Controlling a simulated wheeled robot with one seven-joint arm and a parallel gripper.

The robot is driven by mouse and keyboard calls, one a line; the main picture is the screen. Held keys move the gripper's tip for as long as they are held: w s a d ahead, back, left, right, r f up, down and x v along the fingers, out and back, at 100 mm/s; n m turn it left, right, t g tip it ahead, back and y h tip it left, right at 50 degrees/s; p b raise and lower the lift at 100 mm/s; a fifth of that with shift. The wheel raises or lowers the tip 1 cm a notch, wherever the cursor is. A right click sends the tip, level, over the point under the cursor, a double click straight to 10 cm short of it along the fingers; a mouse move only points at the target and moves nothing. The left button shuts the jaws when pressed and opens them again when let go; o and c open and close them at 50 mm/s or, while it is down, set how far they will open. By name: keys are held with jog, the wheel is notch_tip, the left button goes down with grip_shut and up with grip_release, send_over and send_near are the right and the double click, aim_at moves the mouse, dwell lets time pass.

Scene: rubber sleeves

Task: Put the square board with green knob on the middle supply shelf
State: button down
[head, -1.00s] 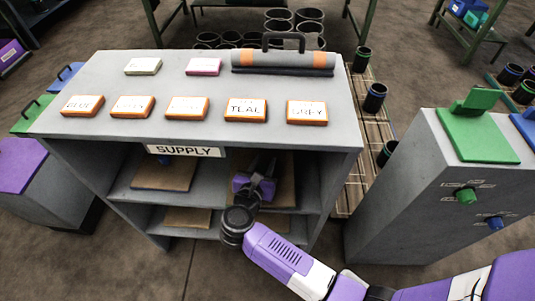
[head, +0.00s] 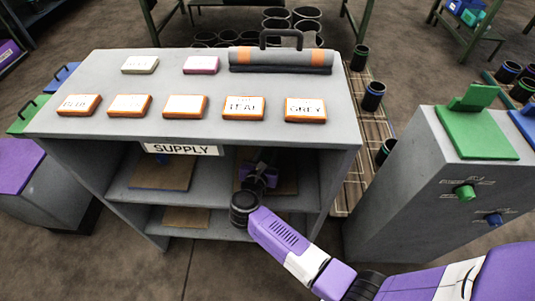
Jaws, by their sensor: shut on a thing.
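The grey supply shelf (head: 330,170) stands in front of me, with a SUPPLY sign on its front edge. My gripper (head: 264,158) reaches into the right part of the upper open level, under the top. It is shut on a brown square board (head: 285,186), which shows around and behind the gripper. My wrist and the shelf top hide the fingertips and the board's knob, so I cannot see its colour. I cannot tell whether the board touches the shelf surface below it.
Another brown board (head: 150,178) with a blue knob lies on the left of the same level. A further board (head: 187,217) lies on the level below. A grey cabinet (head: 400,190) with a green panel stands close on the right. Labelled blocks cover the shelf top.

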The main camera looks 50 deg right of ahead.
jog(key=shift+f, duration=0.15)
jog(key=c, duration=1)
grip_release()
